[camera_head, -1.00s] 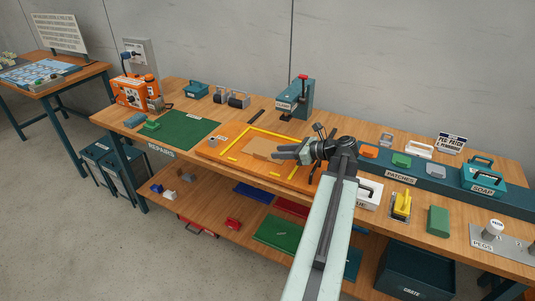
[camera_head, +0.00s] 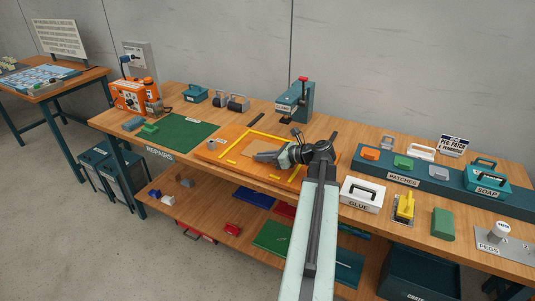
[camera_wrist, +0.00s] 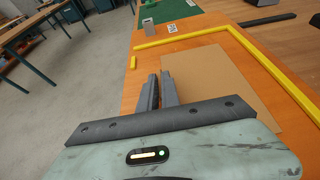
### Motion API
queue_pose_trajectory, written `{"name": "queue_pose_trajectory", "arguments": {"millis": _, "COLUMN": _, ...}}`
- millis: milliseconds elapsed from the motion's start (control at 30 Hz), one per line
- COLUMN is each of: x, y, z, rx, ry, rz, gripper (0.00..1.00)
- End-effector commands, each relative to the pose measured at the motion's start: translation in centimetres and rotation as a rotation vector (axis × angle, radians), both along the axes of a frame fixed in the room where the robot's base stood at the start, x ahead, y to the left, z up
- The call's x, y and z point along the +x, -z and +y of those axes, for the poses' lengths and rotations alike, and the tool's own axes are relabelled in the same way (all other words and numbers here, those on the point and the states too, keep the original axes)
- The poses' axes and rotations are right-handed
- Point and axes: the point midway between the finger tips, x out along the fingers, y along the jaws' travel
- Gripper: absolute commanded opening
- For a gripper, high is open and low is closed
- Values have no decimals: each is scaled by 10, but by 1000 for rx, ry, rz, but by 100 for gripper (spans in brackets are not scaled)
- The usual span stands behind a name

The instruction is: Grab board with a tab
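A flat tan board (camera_head: 262,146) lies on an orange surface (camera_head: 214,152) inside a yellow angled border (camera_head: 270,136) on the workbench. In the wrist view the board (camera_wrist: 212,75) spreads to the right of my fingers. My gripper (camera_head: 256,156) is low over the board's near side in the head view. In the wrist view my gripper (camera_wrist: 159,76) has its two dark fingers close together at the board's left edge, with only a narrow gap. I cannot tell whether anything is between them. No tab is clearly visible; my fingers may hide it.
A green mat (camera_head: 185,132) lies to the left and a teal clamp-like device (camera_head: 292,101) stands behind. A white glue box (camera_head: 361,194), a yellow tool (camera_head: 404,207) and the teal patches rail (camera_head: 425,179) are to the right. A lower shelf (camera_head: 188,209) holds coloured boards.

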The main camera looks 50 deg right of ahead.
Motion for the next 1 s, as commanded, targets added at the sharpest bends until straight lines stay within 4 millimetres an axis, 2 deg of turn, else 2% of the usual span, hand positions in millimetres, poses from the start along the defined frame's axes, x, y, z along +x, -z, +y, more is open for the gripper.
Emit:
{"name": "queue_pose_trajectory", "arguments": {"millis": 300, "x": 0, "y": -1, "z": 0, "rx": 0, "ry": 0, "rz": 0, "gripper": 0}}
{"name": "queue_pose_trajectory", "arguments": {"millis": 433, "x": 0, "y": -9, "z": 0, "rx": 0, "ry": 0, "rz": 0, "gripper": 0}}
{"name": "queue_pose_trajectory", "arguments": {"millis": 567, "x": 0, "y": -28, "z": 0, "rx": 0, "ry": 0, "rz": 0, "gripper": 0}}
{"name": "queue_pose_trajectory", "arguments": {"millis": 833, "x": 0, "y": -86, "z": 0, "rx": -1, "ry": -1, "rz": 0, "gripper": 0}}
{"name": "queue_pose_trajectory", "arguments": {"millis": 1000, "x": 0, "y": -103, "z": 0, "rx": -1, "ry": -1, "rz": 0, "gripper": 0}}
